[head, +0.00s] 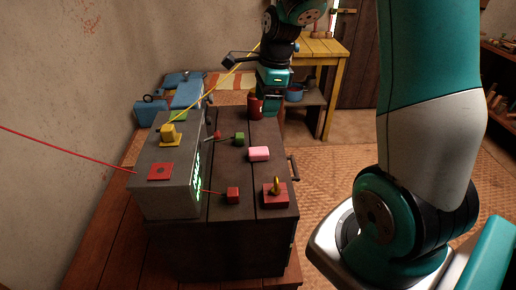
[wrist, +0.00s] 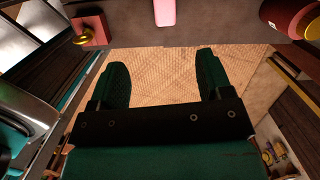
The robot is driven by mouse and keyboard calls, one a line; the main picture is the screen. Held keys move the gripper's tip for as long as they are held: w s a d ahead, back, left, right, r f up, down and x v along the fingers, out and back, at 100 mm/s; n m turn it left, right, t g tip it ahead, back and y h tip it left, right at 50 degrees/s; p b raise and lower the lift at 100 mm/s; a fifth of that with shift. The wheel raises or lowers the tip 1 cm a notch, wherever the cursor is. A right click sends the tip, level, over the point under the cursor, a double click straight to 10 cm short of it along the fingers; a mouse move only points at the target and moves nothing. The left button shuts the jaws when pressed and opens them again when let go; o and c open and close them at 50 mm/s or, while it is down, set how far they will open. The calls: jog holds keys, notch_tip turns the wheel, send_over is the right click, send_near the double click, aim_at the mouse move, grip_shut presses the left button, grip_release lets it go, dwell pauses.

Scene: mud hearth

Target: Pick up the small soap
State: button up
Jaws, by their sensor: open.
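The small soap, a pink block (head: 259,153), lies on the dark wooden chest top (head: 232,172), near its right edge. In the wrist view the soap (wrist: 165,12) is at the top edge, partly cut off, ahead of the gap between my fingers. My gripper (head: 268,112) is at the far end of the chest, behind the soap in the head view. In the wrist view my gripper (wrist: 163,62) has its two dark green fingers wide apart with nothing between them, clear of the soap.
A red cylinder (head: 255,107) stands close beside my gripper. A grey box (head: 165,195) with cables stands left. A yellow table (head: 318,50) is behind.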

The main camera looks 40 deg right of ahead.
jog(key=m+p, duration=0.1)
send_over(258, 150)
jog(key=f, duration=1.1)
jog(key=shift+s+d+f, duration=0.3)
jog(key=shift+d, duration=0.1)
jog(key=shift+w+a+f+p, duration=0.15)
jog(key=shift+f+p, duration=0.2)
jog(key=shift+f, duration=0.65)
jog(key=shift+w+a+f+p, duration=0.1)
jog(key=shift+f+p, duration=0.25)
jog(key=shift+f, duration=0.6)
jog(key=shift+w+a+f+p, duration=0.15)
jog(key=shift+f+p, duration=0.2)
jog(key=shift+f, duration=0.65)
jog(key=shift+s, duration=0.1)
jog(key=shift+c, duration=0.4)
jog(key=c, duration=0.9)
